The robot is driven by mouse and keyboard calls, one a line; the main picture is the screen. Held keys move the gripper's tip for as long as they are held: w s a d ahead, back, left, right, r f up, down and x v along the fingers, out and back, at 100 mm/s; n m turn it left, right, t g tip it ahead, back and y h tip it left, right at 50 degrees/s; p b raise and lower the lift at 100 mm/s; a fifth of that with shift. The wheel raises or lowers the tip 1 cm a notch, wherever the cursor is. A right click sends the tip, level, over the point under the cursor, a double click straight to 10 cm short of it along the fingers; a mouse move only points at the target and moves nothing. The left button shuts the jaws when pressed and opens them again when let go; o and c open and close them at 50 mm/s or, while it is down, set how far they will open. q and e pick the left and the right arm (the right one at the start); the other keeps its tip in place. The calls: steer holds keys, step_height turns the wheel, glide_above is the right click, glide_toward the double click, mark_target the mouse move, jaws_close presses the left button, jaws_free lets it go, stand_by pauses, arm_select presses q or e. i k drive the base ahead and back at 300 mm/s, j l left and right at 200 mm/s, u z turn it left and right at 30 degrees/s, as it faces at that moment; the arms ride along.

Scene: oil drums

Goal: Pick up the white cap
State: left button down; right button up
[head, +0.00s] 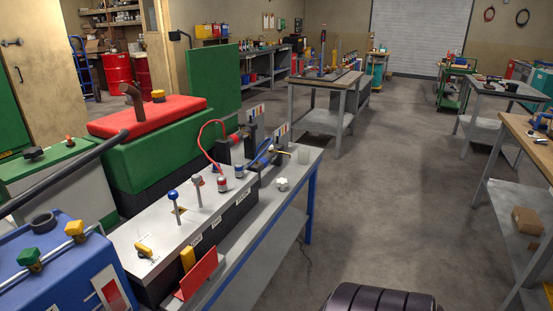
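A small white cap (283,184) with a lobed, knob-like outline sits on the grey top of the blue-legged bench (265,217), near the bench's right side. It stands clear of the long control box (185,230) to its left. A pale cup-like container (304,154) stands behind it at the bench's far right corner. Neither of my grippers is in view.
The control box carries a blue-knobbed lever (174,203), a grey lever (198,188) and a red hose (202,137). A red plate (197,276) leans at its front. Open concrete floor (390,190) lies right of the bench. A wooden-topped workbench (530,140) stands far right.

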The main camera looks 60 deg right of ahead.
mark_target(282, 183)
steer(key=z, duration=2.05)
steer(key=u, duration=1.55)
steer(key=z, duration=1.55)
steer(key=i+l, duration=0.2)
steer(key=i+u, duration=0.05)
steer(key=i, duration=0.05)
